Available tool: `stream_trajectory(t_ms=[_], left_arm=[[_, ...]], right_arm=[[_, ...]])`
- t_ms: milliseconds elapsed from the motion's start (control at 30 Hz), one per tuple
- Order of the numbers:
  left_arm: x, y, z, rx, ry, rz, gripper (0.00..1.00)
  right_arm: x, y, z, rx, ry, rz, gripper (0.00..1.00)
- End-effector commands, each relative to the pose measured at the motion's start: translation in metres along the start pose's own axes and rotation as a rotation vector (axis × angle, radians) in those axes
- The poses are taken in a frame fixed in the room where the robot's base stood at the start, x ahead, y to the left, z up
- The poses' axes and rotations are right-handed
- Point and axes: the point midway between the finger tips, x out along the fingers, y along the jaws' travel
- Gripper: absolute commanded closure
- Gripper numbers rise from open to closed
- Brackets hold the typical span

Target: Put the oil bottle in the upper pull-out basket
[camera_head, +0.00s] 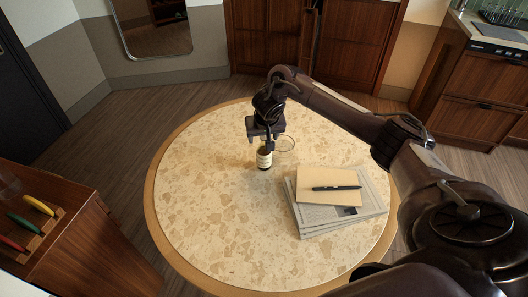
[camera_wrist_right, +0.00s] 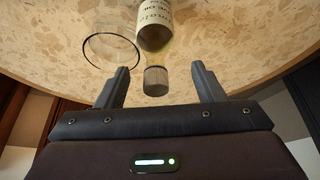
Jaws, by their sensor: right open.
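The oil bottle (camera_head: 264,159) stands on the round table, a dark bottle with a pale label. In the right wrist view, the bottle (camera_wrist_right: 153,25) shows its printed label, clear neck and grey cap, with the cap lying between the spread fingertips. My right gripper (camera_head: 262,139) points down over the bottle and hides its top in the head view. In the right wrist view, the right gripper (camera_wrist_right: 160,72) is open, with a gap on each side of the cap. My left gripper is not in view. I cannot make out an open pull-out basket.
A clear glass (camera_head: 286,144) stands close beside the bottle; it also shows in the wrist view (camera_wrist_right: 112,48). A notebook (camera_head: 325,198) with a pen lies on newspapers (camera_head: 365,208) at the table's right. The table's left side (camera_head: 195,190) is clear. Wooden cabinets (camera_head: 485,95) stand at right.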

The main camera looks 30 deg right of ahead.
Motion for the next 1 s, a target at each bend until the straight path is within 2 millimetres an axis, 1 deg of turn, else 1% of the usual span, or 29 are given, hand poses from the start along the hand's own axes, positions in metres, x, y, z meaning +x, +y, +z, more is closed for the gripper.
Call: stream_trajectory(t_ms=[233,333,433,633,667,1000], left_arm=[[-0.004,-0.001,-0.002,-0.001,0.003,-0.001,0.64],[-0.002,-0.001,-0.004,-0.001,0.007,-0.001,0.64],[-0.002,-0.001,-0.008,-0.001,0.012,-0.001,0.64],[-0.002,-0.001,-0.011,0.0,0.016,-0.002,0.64],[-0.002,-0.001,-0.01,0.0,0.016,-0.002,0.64],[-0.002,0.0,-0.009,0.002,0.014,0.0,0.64]], right_arm=[[0.034,0.007,-0.002,0.001,-0.001,0.002,0.38],[0.047,0.005,-0.002,0.001,-0.001,0.0,0.38],[0.053,0.005,-0.002,0.001,0.001,0.0,0.38],[0.053,0.005,-0.002,0.0,0.001,-0.001,0.38],[0.053,0.005,-0.002,0.0,0.001,-0.001,0.39],[0.053,0.005,-0.002,0.0,0.001,0.0,0.84]])
